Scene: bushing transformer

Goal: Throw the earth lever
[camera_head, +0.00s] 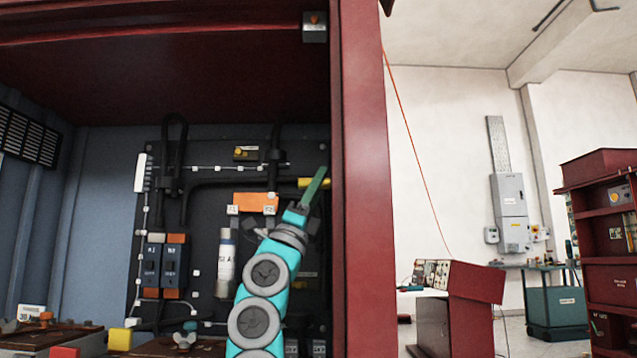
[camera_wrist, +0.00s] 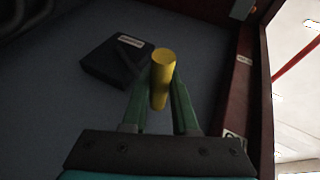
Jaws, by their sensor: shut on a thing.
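A yellow cylindrical handle (camera_head: 308,183), which appears to be the earth lever's grip, is at the upper right of the dark panel (camera_head: 215,200) inside the red cabinet. In the wrist view the yellow handle (camera_wrist: 162,72) lies between the two green fingers and its rounded end faces the camera. My gripper (camera_head: 317,183) reaches up from below and its fingers are at the handle. My gripper (camera_wrist: 159,100) is shut on the handle. The lever's pivot and most of its shaft are hidden.
The red cabinet post (camera_head: 364,180) stands close to the right of my arm. Left of the arm are a white cylindrical fuse (camera_head: 225,265), an orange plate (camera_head: 255,202) and two dark breaker blocks (camera_head: 162,266). A dark box (camera_wrist: 118,62) shows in the wrist view.

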